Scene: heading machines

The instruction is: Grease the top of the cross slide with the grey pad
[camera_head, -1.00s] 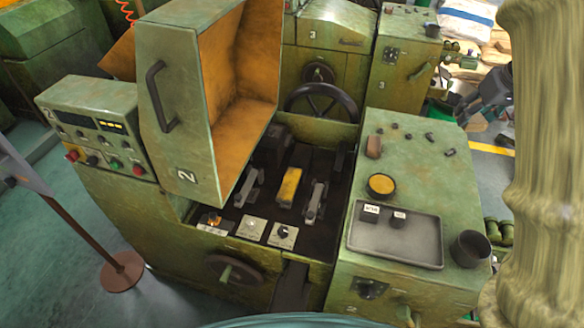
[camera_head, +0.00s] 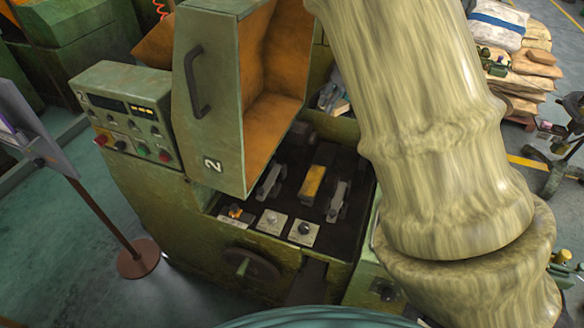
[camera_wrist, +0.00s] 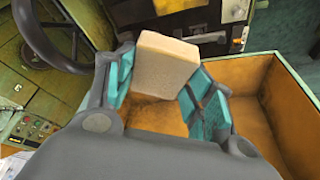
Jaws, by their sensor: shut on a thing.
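In the wrist view my gripper (camera_wrist: 163,88) is shut on a pale beige-grey block, the pad (camera_wrist: 165,62). The pad sits between the teal fingers, tilted, over the machine's orange-lined guard. In the head view a yellow-topped block (camera_head: 313,183) lies in the dark machine bed between two grey blocks. It looks like the cross slide, though I cannot be sure. Its top is open to view. My gripper and the pad do not show in the head view, where my arm covers the right side.
The raised guard (camera_head: 215,100) with its orange inside stands left of the bed. A control box (camera_head: 125,115) is farther left. White switch plates (camera_head: 271,222) line the bed's front, above a handwheel (camera_head: 250,268). A dark handwheel (camera_wrist: 50,35) shows in the wrist view.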

